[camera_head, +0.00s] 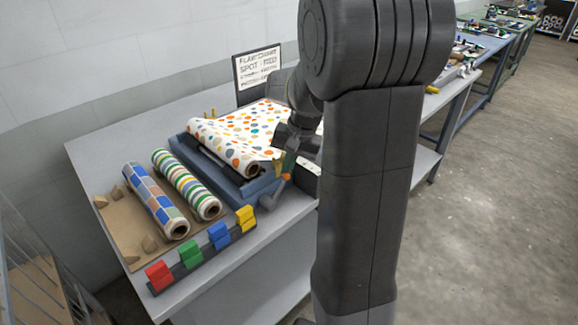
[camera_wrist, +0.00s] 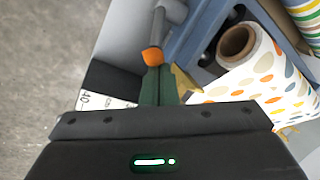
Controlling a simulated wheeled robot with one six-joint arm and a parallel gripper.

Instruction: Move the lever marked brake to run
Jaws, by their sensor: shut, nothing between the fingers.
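A lever with a grey rod and an orange tip (camera_wrist: 152,56) shows in the wrist view. In the head view its orange end (camera_head: 286,177) is at the press's front right corner. No brake or run marking is readable. My gripper (camera_wrist: 157,70) is shut and empty, its dark green fingertips right at the orange tip; I cannot tell if they touch. In the head view my gripper (camera_head: 289,163) points down beside the lever, and my arm hides part of that area. The blue press frame (camera_head: 262,186) carries a dotted sheet roll (camera_head: 240,135).
A striped roll (camera_head: 186,184) and a blue checked roll (camera_head: 155,200) lie on a brown board at left. Several coloured blocks (camera_head: 190,252) line the table's front edge. A sign (camera_head: 257,68) stands behind. A white marked plate (camera_wrist: 105,101) is near the fingers. Floor at right is clear.

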